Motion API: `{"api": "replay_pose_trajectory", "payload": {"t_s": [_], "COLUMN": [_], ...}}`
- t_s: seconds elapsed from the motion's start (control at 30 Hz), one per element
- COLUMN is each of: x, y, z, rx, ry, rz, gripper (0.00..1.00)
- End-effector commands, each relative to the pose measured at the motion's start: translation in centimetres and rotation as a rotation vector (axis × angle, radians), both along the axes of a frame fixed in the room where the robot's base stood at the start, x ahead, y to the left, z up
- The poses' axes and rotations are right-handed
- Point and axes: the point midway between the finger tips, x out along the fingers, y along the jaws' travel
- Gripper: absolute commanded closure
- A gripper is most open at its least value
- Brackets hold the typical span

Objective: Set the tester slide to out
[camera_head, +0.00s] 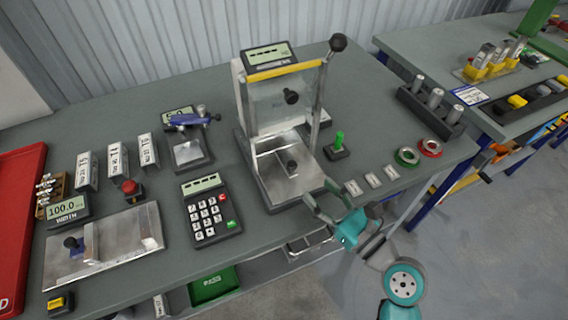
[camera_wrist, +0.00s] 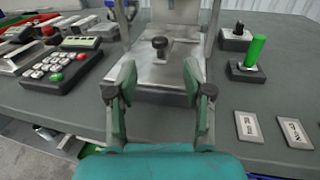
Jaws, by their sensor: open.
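The tester (camera_head: 240,100) is an upright metal frame with a display on top and a clear panel with a black knob. I cannot tell how far the slide is pulled out. My gripper (camera_head: 318,196) is open and empty at the base's front edge. In the wrist view its fingers (camera_wrist: 158,78) stand either side of the knob's line, apart from the knob.
A keypad unit (camera_head: 211,208) stands left of the tester. A small base with a green peg (camera_head: 338,143) and several metal tags (camera_head: 372,180) are to the right. A red and a green ring (camera_head: 407,157) lie near the table's right edge. Bare tabletop (camera_head: 250,245) lies in front.

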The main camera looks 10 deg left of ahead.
Motion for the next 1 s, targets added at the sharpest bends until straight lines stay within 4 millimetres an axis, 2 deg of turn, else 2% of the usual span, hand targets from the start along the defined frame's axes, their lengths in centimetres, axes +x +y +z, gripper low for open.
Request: {"api": "replay_pose_trajectory", "payload": {"t_s": [0.17, 0.6, 0.77, 1.0], "x": [1.2, 6.1, 7.0, 7.3], "y": [1.4, 6.6, 7.5, 7.8], "z": [0.1, 0.1, 0.0, 0.0], "rx": [0.001, 0.0, 0.001, 0.001], "ry": [0.0, -0.001, 0.001, 0.001], "rz": [0.004, 0.001, 0.001, -0.001], "gripper": [0.49, 0.49, 0.49, 0.49]}}
